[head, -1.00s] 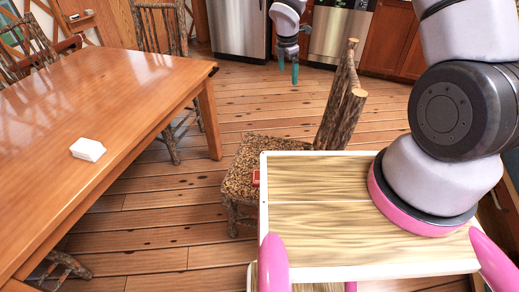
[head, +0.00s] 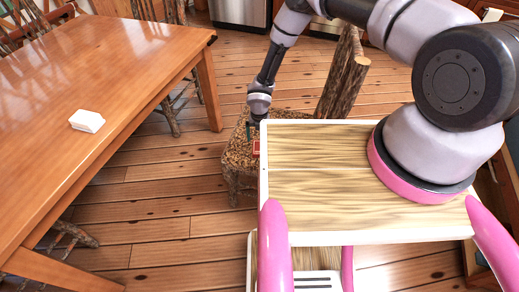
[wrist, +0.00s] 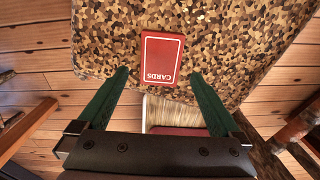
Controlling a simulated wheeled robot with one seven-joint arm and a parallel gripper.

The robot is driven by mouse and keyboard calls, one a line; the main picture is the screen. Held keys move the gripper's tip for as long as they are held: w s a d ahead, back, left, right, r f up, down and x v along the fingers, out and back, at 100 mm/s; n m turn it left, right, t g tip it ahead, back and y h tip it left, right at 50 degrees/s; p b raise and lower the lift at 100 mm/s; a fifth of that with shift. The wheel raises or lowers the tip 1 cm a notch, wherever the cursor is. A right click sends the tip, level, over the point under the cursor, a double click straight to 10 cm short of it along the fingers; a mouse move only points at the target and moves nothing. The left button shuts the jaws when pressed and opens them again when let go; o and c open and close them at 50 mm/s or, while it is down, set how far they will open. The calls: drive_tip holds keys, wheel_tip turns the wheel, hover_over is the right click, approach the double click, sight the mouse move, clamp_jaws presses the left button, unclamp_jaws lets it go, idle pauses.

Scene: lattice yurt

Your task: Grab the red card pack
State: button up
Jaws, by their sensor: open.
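The red card pack (wrist: 162,58) lies flat on the speckled seat of a wooden chair (wrist: 215,30), with the word CARDS on it. In the head view the pack (head: 256,147) shows only in part, close to the left edge of my wooden top. My gripper (wrist: 158,80) is open above the seat in the wrist view.
A long wooden table (head: 110,70) stands at the left with a white box-like item (head: 87,121) on it. The log chair back (head: 343,80) rises to the right of the seat. Plank floor (head: 165,205) is clear between table and chair.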

drive_tip(key=shift+f, duration=3.05)
drive_tip(key=c, duration=1.2)
